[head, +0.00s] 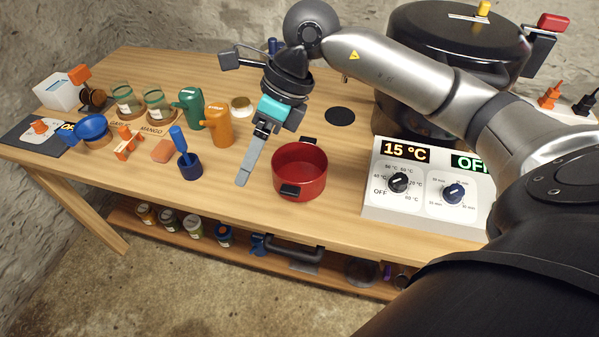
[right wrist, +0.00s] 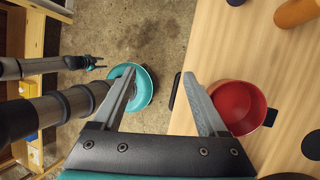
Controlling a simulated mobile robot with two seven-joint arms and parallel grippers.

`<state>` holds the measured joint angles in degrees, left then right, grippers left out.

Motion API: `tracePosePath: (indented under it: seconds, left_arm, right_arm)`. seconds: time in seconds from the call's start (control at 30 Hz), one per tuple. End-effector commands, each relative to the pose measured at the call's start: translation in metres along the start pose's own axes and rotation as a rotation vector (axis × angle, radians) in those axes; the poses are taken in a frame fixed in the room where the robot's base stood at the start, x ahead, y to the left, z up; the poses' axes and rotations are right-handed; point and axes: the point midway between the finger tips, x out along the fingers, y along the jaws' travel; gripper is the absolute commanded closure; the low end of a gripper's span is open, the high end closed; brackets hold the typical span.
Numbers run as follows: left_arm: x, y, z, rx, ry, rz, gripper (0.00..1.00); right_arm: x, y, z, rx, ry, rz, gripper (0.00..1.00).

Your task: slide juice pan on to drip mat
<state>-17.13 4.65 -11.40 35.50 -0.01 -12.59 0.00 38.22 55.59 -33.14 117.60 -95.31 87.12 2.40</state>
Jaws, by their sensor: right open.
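The red juice pan (head: 299,176) stands upright on the wooden table near its front edge, with dark handles at front and back. A black round mat (head: 340,116), which looks like the drip mat, lies bare behind and right of it. My right gripper (head: 244,178) is open and empty, left of the pan in the head view. In the right wrist view its fingers (right wrist: 160,78) are apart, with the pan's front handle (right wrist: 176,91) seen between them; one finger overlaps the pan (right wrist: 238,105). Contact cannot be told. My left gripper (right wrist: 94,62) shows small there.
A control box (head: 425,185) stands right of the pan, before a large dark pot (head: 455,45). Left are a blue tool in a holder (head: 189,165), orange (head: 217,128) and green (head: 190,108) pitchers, and glass jars (head: 125,98). The table between pan and mat looks clear.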

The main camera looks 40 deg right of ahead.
Motion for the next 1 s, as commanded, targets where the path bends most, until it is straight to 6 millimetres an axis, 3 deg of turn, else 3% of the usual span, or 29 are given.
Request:
tracePosePath:
  seconds: [0.1,0.23,0.33,0.73,1.0]
  left_arm:
    - [0.0,0.0,0.0,0.0,0.0,0.0,0.5]
    - [0.0,0.0,0.0,0.0,0.0,0.0,0.5]
    - [0.001,0.0,0.0,0.0,0.0,0.0,0.5]
    - [0.012,0.001,0.001,0.001,0.0,0.001,0.5]
    - [0.015,0.001,0.001,0.001,0.0,0.001,0.5]
  right_arm:
    - [-0.025,-0.037,-0.029,0.017,0.146,-0.157,0.24]
    - [-0.043,-0.057,-0.048,0.04,0.239,-0.249,0.24]
    - [-0.045,-0.064,-0.055,0.05,0.27,-0.276,0.24]
    - [0.026,-0.083,-0.077,0.051,0.276,-0.275,0.24]
    - [0.045,-0.089,-0.082,0.049,0.273,-0.277,0.24]
